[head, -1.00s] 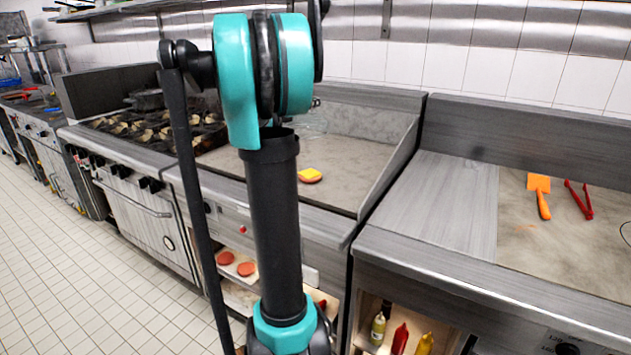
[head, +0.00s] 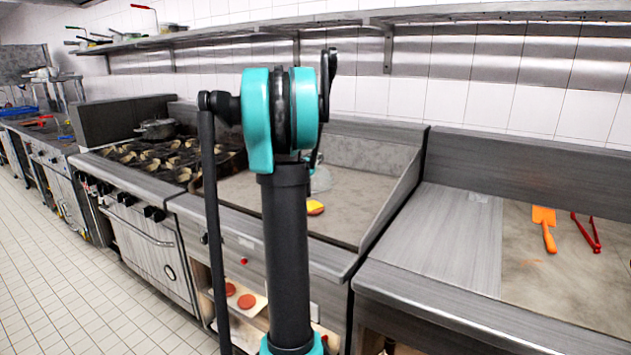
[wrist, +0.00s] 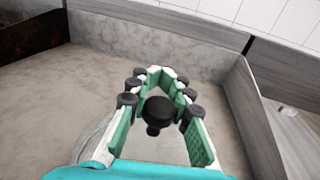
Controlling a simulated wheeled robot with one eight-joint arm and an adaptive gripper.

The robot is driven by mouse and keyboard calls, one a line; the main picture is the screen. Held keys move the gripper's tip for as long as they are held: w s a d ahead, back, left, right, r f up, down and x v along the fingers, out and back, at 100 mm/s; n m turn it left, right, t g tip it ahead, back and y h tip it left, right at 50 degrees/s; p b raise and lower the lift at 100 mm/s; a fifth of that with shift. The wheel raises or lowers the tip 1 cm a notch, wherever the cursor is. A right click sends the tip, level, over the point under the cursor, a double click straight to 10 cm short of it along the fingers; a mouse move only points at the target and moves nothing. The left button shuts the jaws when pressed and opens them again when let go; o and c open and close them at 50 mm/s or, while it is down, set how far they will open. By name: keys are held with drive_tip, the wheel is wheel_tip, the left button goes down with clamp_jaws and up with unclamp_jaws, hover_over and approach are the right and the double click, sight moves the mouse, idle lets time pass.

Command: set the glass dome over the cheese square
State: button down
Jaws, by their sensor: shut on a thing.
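The cheese square (head: 314,206) is yellow-orange and lies on a reddish-brown round piece on the griddle, just right of my arm in the head view. The clear glass dome (head: 321,181) shows faintly just behind and above it, partly hidden by my arm. In the wrist view my gripper (wrist: 160,88) is shut on the dome's black knob (wrist: 158,112), with the faint glass (wrist: 96,132) below the fingers. The dome is not over the cheese in the head view. I cannot tell how high its rim is. The cheese does not show in the wrist view.
The griddle (head: 345,222) has bare room around the cheese and a raised side wall (head: 392,205) at right. An orange spatula (head: 545,228) and red tongs (head: 587,232) lie on the right-hand surface. A burner stove (head: 165,160) with a pot stands left.

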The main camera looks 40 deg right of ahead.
wheel_tip(320, 180, down, 8)
drive_tip(key=shift+f, duration=0.15)
idle(0.3)
drive_tip(key=shift+f, duration=0.6)
drive_tip(key=c, duration=1.4)
unclamp_jaws()
drive_tip(key=shift+o, duration=0.2)
drive_tip(key=shift+r, duration=0.1)
drive_tip(key=shift+r, duration=0.55)
drive_tip(key=v, duration=1.2)
